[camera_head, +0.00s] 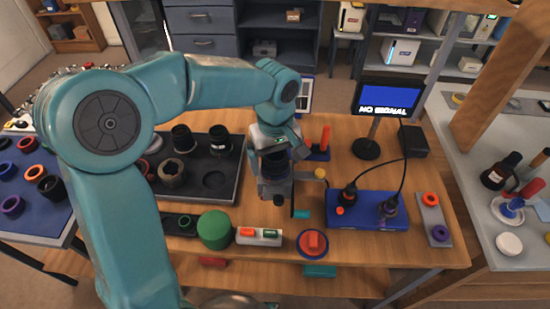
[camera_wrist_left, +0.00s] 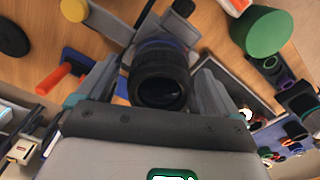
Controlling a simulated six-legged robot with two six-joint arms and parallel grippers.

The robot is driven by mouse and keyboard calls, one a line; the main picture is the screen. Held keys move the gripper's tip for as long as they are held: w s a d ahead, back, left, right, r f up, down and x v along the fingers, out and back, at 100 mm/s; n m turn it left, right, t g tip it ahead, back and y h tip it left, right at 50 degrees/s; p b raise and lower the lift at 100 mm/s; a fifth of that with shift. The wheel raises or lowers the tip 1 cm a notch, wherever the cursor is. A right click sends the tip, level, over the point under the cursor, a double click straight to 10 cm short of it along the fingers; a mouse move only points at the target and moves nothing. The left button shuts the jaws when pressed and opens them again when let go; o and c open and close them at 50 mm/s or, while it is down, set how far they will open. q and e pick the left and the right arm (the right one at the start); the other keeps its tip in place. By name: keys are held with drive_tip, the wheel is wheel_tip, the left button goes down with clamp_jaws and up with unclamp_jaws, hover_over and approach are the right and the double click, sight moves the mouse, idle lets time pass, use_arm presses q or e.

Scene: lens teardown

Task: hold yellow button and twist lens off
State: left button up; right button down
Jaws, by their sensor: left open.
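A black ribbed lens (camera_wrist_left: 160,82) with a dark blue ring stands between the two fingers of my left gripper (camera_wrist_left: 155,92) in the left wrist view, its glass facing the camera. The fingers are open, one on each side; I cannot tell whether either touches it. In the head view my left gripper (camera_head: 275,172) points down over the middle of the workbench and hides most of the lens. A grey part (camera_wrist_left: 115,22) shows behind the lens. A yellow round button (camera_head: 320,173) is just right of the gripper; it also shows in the left wrist view (camera_wrist_left: 73,10). My right gripper is not in view.
A dark tray (camera_head: 225,200) with several lens parts lies left of the gripper. A green cylinder (camera_head: 214,229) and a red-topped blue disc (camera_head: 313,243) are in front. A blue box (camera_head: 368,215) with cables and a monitor (camera_head: 388,97) stand to the right.

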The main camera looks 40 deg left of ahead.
use_arm(q)
drive_tip(key=c, duration=1.3)
drive_tip(key=shift+n, duration=0.7)
drive_tip(key=shift+n+b, duration=0.3)
drive_tip(key=shift+n, duration=0.3)
drive_tip(key=shift+n, duration=0.5)
drive_tip(key=shift+r, duration=0.1)
drive_tip(key=shift+r+p, duration=0.8)
drive_tip(key=shift+r, duration=0.2)
